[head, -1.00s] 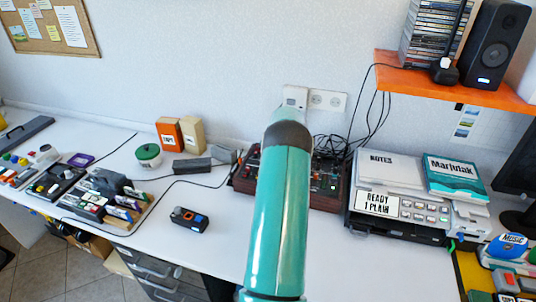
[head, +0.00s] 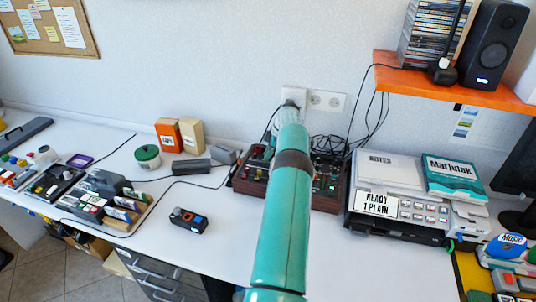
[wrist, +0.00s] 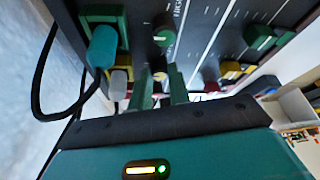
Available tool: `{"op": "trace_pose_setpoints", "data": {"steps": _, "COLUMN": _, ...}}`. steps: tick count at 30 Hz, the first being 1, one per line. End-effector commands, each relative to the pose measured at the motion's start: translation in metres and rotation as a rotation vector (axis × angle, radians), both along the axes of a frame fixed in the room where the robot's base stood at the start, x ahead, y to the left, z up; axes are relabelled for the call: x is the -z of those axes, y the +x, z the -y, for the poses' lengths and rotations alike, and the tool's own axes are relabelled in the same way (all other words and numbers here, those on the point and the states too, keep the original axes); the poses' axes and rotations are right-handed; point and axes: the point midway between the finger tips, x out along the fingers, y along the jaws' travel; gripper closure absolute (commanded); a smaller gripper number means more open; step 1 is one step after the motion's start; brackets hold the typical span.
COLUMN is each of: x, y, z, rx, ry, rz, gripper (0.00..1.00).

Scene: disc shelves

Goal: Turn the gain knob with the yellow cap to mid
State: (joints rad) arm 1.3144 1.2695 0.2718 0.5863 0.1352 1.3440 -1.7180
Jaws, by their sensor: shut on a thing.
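The mixer with dark wooden sides (head: 327,204) stands against the wall in the head view, partly hidden by my arm. The wrist view shows its dark panel (wrist: 205,45) close up, with several capped knobs. The knob's pointer and exact setting cannot be read. A green-capped knob (wrist: 163,31) sits beyond it. My fingers are hidden in the head view.
A black cable (wrist: 39,75) loops at the panel's left edge. A printer (head: 405,210) stands right of the mixer. Grey blocks (head: 190,167) and a small black device (head: 188,220) lie to the left. An orange shelf (head: 440,82) overhangs at upper right.

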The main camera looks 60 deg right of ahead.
Motion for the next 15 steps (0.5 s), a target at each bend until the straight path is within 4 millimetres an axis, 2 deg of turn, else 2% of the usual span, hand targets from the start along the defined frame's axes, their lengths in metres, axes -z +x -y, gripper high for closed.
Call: {"op": "trace_pose_setpoints", "data": {"steps": 15, "x": 0.0011, "y": -0.0002, "z": 0.0001, "rx": -0.093, "ry": 0.002, "rz": -0.002, "gripper": 1.0}}
